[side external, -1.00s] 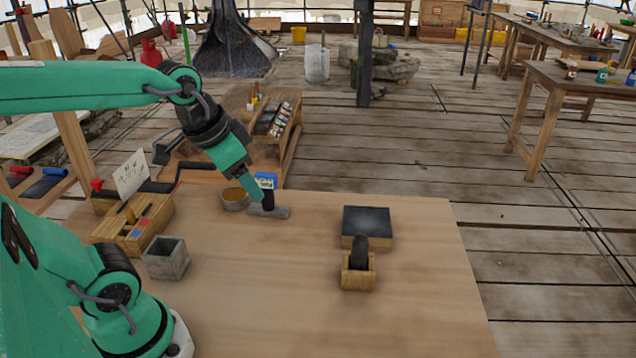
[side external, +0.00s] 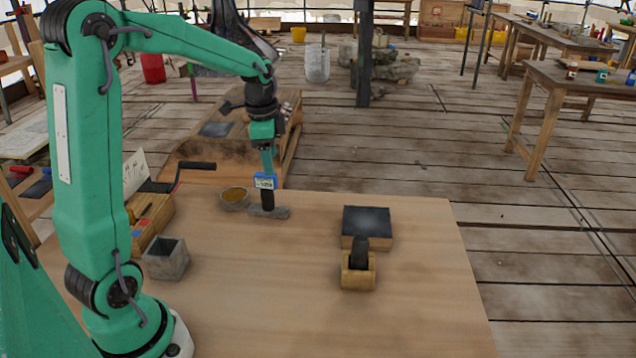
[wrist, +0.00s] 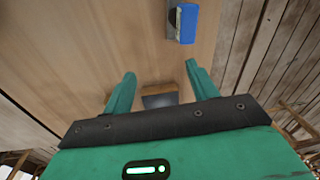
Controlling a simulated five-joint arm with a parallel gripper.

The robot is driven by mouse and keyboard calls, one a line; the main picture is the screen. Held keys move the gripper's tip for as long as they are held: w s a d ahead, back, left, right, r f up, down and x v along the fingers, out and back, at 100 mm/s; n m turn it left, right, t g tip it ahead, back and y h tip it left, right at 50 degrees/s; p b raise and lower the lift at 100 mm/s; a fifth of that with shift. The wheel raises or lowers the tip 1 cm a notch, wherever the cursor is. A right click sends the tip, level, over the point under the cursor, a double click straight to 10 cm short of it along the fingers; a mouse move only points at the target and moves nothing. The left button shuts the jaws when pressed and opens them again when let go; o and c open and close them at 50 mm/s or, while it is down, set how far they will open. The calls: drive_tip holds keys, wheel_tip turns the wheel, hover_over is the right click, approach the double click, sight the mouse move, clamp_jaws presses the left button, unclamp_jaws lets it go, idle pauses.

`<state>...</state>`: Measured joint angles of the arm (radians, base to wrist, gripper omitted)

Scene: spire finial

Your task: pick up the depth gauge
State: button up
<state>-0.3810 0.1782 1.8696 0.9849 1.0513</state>
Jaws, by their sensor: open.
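The depth gauge (side external: 265,183) has a blue head with a small display and a dark lower part. It stands upright on a grey base plate (side external: 283,212) at the table's far side. My gripper (side external: 267,171) points down, and its tips look close to the top of the gauge in the side view; the exact gap is unclear. In the wrist view the blue gauge head (wrist: 187,23) lies beyond the fingertips, toward the right finger. My gripper's fingers (wrist: 159,70) are apart with nothing held between them.
A small bowl (side external: 235,199) stands just left of the gauge. A dark-topped block (side external: 367,223) and a wooden holder with a dark rounded piece (side external: 358,274) stand to the right. A stone cup (side external: 166,259) and wooden box (side external: 152,222) are at left. The table's front middle is clear.

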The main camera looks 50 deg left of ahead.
sight(267, 189)
drive_tip(key=a+f, duration=0.2)
drive_tip(key=w+a+f+m, duration=0.1)
drive_tip(key=a+f, duration=0.1)
drive_tip(key=w+a+f+m+g, duration=0.1)
drive_tip(key=a+f, duration=0.1)
drive_tip(key=shift+w+a+f, duration=0.15)
drive_tip(key=shift+a, duration=0.15)
drive_tip(key=shift+s+d+f, duration=0.1)
drive_tip(key=shift+f, duration=1.85)
drive_tip(key=shift+s+d+f, duration=0.1)
drive_tip(key=shift+f, duration=1.8)
drive_tip(key=shift+a, duration=0.1)
drive_tip(key=c, duration=1.2)
